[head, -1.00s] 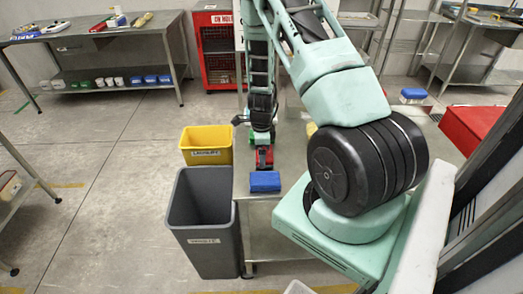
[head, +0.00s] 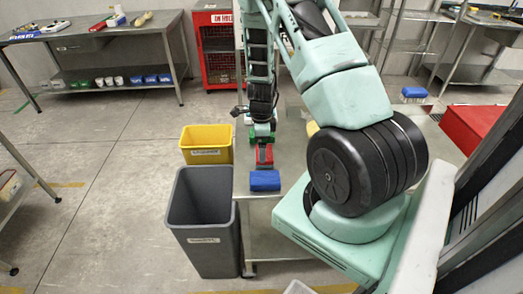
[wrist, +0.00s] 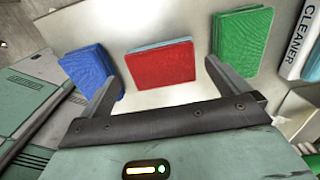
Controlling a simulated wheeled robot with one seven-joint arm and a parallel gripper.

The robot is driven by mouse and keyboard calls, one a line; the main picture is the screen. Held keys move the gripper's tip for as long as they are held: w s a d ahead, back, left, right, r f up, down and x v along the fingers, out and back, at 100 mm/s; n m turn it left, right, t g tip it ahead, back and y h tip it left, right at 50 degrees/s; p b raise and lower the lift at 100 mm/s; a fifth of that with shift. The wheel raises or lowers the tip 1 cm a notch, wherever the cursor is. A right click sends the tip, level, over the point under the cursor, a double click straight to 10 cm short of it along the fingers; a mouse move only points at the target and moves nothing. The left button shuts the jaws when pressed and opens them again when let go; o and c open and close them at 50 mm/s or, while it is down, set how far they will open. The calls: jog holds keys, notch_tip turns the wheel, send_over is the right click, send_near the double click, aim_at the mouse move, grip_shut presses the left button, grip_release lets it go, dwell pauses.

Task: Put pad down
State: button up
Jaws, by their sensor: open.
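Three pads lie apart in a row on the steel table (head: 285,225). The blue pad (head: 265,181) is at the near end, and also at the left in the wrist view (wrist: 92,72). The red pad (head: 264,155) is in the middle and shows in the wrist view (wrist: 161,64). The green pad (wrist: 241,38) is at the right in the wrist view. My gripper (wrist: 161,72) is open and empty, its fingers spread on either side of the red pad in the picture, apparently above it. In the head view my arm partly hides the green pad.
A white container marked CLEANER (wrist: 304,45) stands beside the green pad. A grey bin (head: 203,225) and a yellow bin (head: 206,144) stand on the floor left of the table. A red cage cabinet (head: 216,50) is behind.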

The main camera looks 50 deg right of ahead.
notch_tip(320, 180, up, 9)
jog(key=a+r+n+y, duration=0.1)
jog(key=a+r+n, duration=0.3)
jog(key=a+n, duration=0.65)
jog(key=a+r+n+y, duration=0.1)
jog(key=a+r+n, duration=0.4)
jog(key=a, duration=1)
jog(key=s+a+r+n, duration=0.3)
jog(key=s+a+n, duration=0.4)
jog(key=s+n, duration=0.2)
jog(key=s+a+r+n+h, duration=0.1)
jog(key=s+a+r+n, duration=0.2)
jog(key=s+a+n, duration=0.4)
jog(key=s+n, duration=0.1)
jog(key=n, duration=0.3)
jog(key=shift+s+a+r, duration=0.2)
jog(key=shift+s+a, duration=0.15)
